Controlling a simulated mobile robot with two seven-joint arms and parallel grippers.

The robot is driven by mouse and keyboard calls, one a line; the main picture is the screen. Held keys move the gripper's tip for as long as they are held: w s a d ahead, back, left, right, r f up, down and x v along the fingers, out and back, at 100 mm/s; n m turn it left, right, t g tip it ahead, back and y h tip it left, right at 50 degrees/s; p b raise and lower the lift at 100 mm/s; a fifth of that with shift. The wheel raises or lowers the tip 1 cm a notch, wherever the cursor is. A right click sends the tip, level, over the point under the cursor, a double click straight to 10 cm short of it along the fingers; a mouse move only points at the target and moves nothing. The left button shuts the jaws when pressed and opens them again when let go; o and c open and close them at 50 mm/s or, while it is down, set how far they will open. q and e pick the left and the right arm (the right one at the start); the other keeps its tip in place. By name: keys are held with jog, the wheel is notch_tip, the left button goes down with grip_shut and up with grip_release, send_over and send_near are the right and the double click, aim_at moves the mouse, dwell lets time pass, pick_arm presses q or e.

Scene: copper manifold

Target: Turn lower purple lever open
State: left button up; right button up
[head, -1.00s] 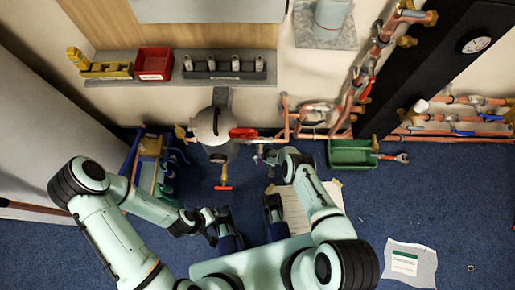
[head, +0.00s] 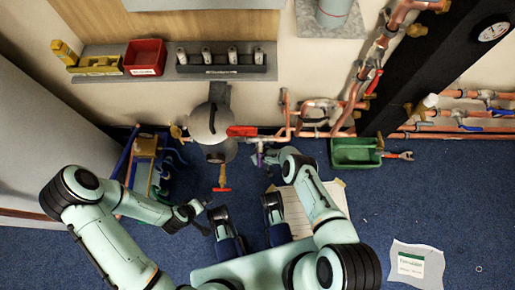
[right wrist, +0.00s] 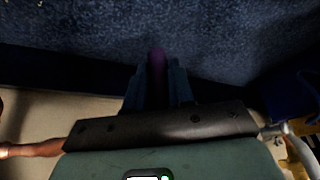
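The purple lever (head: 260,158) hangs under the copper pipe behind the round grey vessel, near the wall's foot in the head view. In the right wrist view the purple lever (right wrist: 157,63) stands between the two dark fingers. My right gripper (right wrist: 157,85) is nearly closed, with its fingers close along both sides of the lever; it looks shut on it. In the head view my right gripper (head: 268,160) is small and partly hidden by its own wrist. My left gripper (head: 207,209) is over the blue floor, away from the pipes; its finger gap is unclear.
A red-handled valve (head: 242,131) sits on the pipe, and another red handle (head: 222,189) is below the grey vessel (head: 209,123). A green bin (head: 356,153) stands right of the lever. A paper sheet (head: 322,210) lies on the floor.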

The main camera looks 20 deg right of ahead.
grip_shut()
pick_arm(q)
jog(key=shift+s+d+r, duration=0.2)
jog(key=shift+s+r, duration=0.05)
jog(key=shift+s, duration=0.1)
pick_arm(e)
jog(key=shift+s+d+h, duration=0.1)
jog(key=shift+d+h, duration=0.2)
jog(key=shift+h, duration=0.4)
jog(key=o, duration=0.6)
grip_release()
pick_arm(q)
jog(key=s+d+r+g+h+p, duration=0.1)
jog(key=s+d+r+g+p, duration=0.2)
jog(key=s+r+p, duration=0.5)
jog(key=shift+s+d+r+m+g+h+p, duration=0.35)
jog(key=shift+s+d, duration=0.2)
jog(key=shift+s, duration=0.2)
pick_arm(e)
jog(key=v, duration=0.7)
jog(key=shift+r, duration=0.3)
